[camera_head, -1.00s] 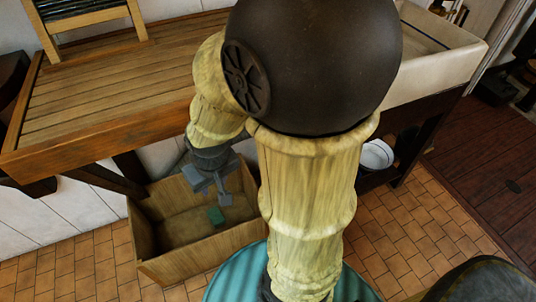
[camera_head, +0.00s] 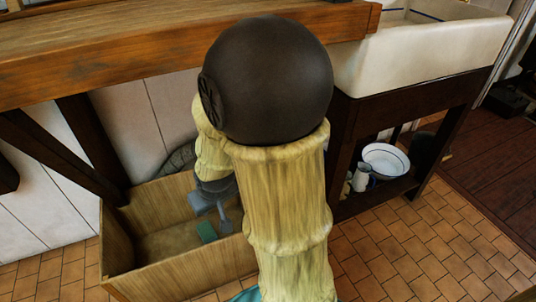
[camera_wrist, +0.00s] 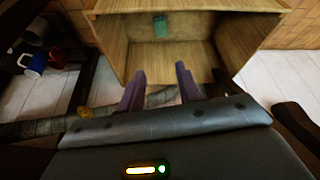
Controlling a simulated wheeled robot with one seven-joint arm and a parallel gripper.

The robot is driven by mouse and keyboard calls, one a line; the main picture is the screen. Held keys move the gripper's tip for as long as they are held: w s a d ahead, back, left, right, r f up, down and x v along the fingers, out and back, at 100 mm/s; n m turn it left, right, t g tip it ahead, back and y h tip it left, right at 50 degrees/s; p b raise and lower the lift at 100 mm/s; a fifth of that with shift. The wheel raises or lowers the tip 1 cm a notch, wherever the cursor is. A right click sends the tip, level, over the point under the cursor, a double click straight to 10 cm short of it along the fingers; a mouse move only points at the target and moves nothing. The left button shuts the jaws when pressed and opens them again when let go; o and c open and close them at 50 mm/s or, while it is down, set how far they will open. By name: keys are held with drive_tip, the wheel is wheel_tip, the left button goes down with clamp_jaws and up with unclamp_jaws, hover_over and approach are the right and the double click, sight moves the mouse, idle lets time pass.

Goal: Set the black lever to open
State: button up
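I cannot make out a black lever in either view. My gripper (camera_head: 215,212) hangs at the wooden box in the head view, in front of the white wall panels. In the wrist view its two fingers (camera_wrist: 160,88) stand apart with nothing between them, pointing toward the box. A grey ribbed, curved pipe-like thing (camera_head: 181,160) shows behind the box in the head view, partly hidden by my arm.
The open wooden box (camera_head: 180,276) stands on the tiled floor with a small green block (camera_head: 207,232) inside. A wooden counter (camera_head: 120,72) with dark braces overhangs it. A white sink (camera_head: 420,55) is at right, with a white bowl (camera_head: 385,158) on the shelf below.

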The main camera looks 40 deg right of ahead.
drive_tip(key=w+d+f+m+t+h+b, duration=0.1)
drive_tip(key=w+d+f+t, duration=0.2)
drive_tip(key=w+d+f, duration=0.35)
drive_tip(key=w+d+f+t+h, duration=0.1)
drive_tip(key=w+d+f+t, duration=0.25)
drive_tip(key=w+d, duration=0.45)
drive_tip(key=s+d+f+m+t+h, duration=0.2)
drive_tip(key=d, duration=0.5)
drive_tip(key=s+d+f+m+t+h, duration=0.1)
drive_tip(key=s+d+f+t+h, duration=0.2)
drive_tip(key=d, duration=0.5)
drive_tip(key=shift+s+m, duration=0.25)
drive_tip(key=shift+m, duration=0.15)
drive_tip(key=shift+w+t, duration=0.1)
drive_tip(key=shift+t, duration=0.15)
drive_tip(key=b+x, duration=0.6)
drive_tip(key=x, duration=1)
drive_tip(key=shift+w+d+f+b, duration=0.1)
drive_tip(key=shift+f+b, duration=0.05)
drive_tip(key=shift+b, duration=0.15)
drive_tip(key=shift+w+d, duration=0.2)
drive_tip(key=shift+w, duration=0.25)
